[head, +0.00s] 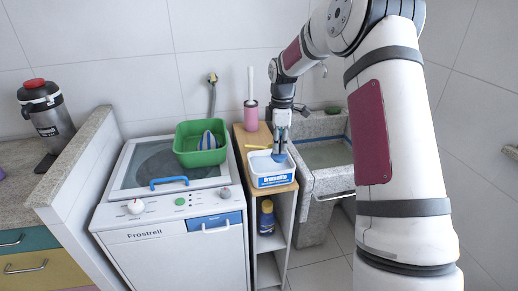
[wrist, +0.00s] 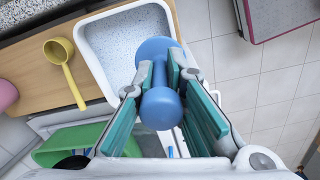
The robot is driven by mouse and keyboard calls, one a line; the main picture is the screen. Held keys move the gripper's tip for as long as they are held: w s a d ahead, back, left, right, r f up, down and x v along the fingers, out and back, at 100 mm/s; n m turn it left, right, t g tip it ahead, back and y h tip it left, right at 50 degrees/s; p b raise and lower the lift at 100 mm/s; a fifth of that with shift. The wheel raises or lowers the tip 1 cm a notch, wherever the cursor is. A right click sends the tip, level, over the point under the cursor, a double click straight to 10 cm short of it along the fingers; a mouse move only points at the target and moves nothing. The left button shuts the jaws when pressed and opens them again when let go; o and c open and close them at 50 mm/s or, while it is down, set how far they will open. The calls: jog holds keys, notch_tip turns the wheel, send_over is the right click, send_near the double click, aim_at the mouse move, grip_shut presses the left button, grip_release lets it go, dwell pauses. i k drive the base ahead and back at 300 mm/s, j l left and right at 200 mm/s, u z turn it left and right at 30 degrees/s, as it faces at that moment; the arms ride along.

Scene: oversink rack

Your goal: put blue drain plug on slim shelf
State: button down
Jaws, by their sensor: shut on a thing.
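The blue drain plug (wrist: 160,108) has a round knob and a wider disc, and my gripper (wrist: 165,85) is shut on its middle. In the head view my gripper (head: 281,138) is above the white powder tub, with the blue plug (head: 279,157) below its fingers. I cannot tell whether the plug touches the powder. The slim shelf (head: 284,188) is a narrow wood-topped unit between the washing machine and the sink. Its wooden top also shows in the wrist view (wrist: 30,75).
The white tub (head: 270,180) of speckled powder, a yellow scoop (wrist: 63,65) and a pink brush holder (head: 251,117) stand on the wooden top. A blue bottle (head: 266,217) stands in a compartment below. A green basin (head: 199,155) sits on the washer; the stone sink (head: 318,180) is right.

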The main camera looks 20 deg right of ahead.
aim_at(260, 141)
jog(key=i+l, duration=0.15)
jog(key=i, duration=0.3)
jog(key=i+l, duration=0.15)
jog(key=i, duration=0.35)
